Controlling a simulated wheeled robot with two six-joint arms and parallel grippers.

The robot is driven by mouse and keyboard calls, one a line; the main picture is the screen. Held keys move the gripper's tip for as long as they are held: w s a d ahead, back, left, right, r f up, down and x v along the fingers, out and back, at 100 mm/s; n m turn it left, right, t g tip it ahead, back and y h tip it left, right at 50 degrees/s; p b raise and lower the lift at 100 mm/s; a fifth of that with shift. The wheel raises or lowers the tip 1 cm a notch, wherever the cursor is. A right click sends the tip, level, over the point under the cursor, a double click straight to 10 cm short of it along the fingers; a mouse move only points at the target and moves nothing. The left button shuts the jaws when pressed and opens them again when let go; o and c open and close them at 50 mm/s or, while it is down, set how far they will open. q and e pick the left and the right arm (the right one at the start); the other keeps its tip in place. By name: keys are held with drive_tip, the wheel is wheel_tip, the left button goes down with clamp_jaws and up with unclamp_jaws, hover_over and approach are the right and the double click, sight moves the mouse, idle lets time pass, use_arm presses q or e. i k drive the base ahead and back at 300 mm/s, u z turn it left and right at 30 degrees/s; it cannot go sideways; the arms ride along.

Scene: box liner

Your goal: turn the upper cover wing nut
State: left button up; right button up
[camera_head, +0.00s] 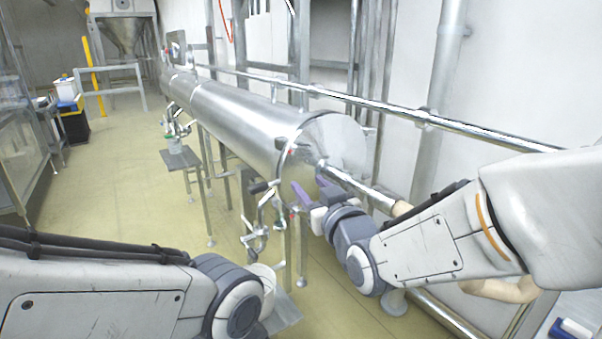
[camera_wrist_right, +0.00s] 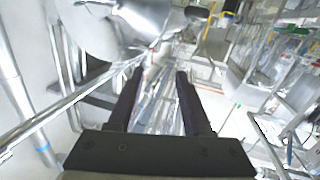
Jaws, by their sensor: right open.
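The round metal end cover (camera_head: 338,148) closes the near end of a long steel cylinder (camera_head: 235,115). Small fittings with a red spot (camera_head: 291,152) sit at the cover's rim; I cannot tell which of them is the upper wing nut. My right gripper (camera_head: 312,187) is just below the cover's lower edge, its purple fingers apart and empty. In the right wrist view the two dark fingers (camera_wrist_right: 157,78) are spread, with the shiny cover (camera_wrist_right: 140,18) beyond their tips. My left arm comes in from the left; its gripper is out of view.
A steel pipe (camera_head: 350,185) runs out from the cover's middle, close to my right arm. A long rail (camera_head: 425,118) passes along the wall behind. Valves and clamps (camera_head: 256,235) hang below the cylinder. The yellow floor (camera_head: 110,180) at left is open.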

sight(295, 147)
drive_tip(key=k, duration=0.4)
drive_tip(key=z, duration=1.55)
drive_tip(key=i, duration=1.05)
drive_tip(key=u, duration=2.05)
